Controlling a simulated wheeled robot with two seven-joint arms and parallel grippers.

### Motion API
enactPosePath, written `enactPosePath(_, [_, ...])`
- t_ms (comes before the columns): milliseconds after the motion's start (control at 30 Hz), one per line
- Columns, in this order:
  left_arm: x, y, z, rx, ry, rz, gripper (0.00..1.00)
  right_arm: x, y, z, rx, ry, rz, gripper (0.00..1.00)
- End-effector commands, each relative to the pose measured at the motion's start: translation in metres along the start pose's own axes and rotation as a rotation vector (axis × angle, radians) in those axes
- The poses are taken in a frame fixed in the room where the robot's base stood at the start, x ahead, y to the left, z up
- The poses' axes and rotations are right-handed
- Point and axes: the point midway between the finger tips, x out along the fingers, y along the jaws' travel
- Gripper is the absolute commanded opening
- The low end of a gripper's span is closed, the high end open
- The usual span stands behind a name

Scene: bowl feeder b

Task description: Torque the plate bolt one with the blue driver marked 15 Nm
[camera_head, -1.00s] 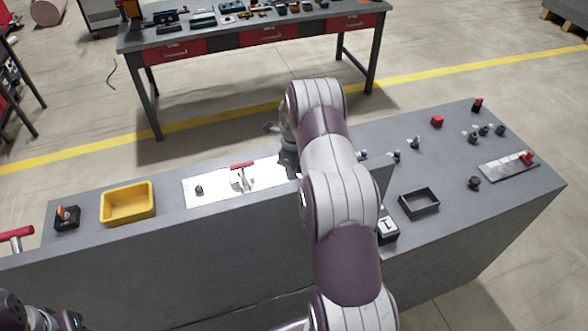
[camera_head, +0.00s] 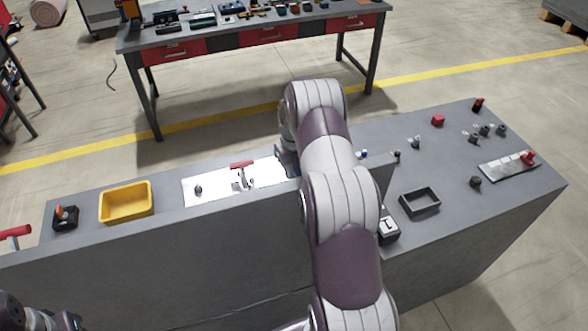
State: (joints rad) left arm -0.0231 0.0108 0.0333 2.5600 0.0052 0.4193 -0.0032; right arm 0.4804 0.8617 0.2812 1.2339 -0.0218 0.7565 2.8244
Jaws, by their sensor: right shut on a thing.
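A bright metal plate (camera_head: 217,187) lies on the long grey bench, left of my right arm. A dark bolt-like knob (camera_head: 198,190) stands on its left part, and a red-handled clamp (camera_head: 241,167) is near its middle. My right gripper (camera_head: 286,150) is at the plate's right end, mostly hidden behind my own arm. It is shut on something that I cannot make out. A small blue-topped item (camera_head: 363,154) shows just right of the arm; I cannot tell whether it is the driver, and no 15 Nm marking is readable. My left gripper is not in view.
A yellow bin (camera_head: 127,202) and a dark box with an orange knob (camera_head: 66,217) stand left of the plate. On the right are an open black tray (camera_head: 419,201), small knobs and a second plate (camera_head: 502,167) with a red clamp. A tool table (camera_head: 190,41) stands behind.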

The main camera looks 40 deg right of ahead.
Motion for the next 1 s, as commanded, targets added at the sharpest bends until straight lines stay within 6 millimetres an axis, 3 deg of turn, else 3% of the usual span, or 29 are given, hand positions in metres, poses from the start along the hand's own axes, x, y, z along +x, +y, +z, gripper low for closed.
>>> enactPosePath(300, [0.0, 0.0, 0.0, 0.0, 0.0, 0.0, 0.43, -0.001, 0.0, 0.001, -0.001, -0.002, -0.001, 0.0])
enactPosePath(500, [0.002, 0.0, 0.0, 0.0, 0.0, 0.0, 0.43, -0.001, 0.0, 0.001, -0.234, -0.006, 0.0, 0.0])
enactPosePath(800, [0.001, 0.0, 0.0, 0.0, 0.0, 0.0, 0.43, -0.002, 0.0, 0.001, -0.242, -0.006, 0.0, 0.0])
enactPosePath(1000, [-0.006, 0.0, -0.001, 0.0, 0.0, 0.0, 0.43, -0.014, -0.001, 0.001, -0.242, -0.007, 0.0, 0.0])
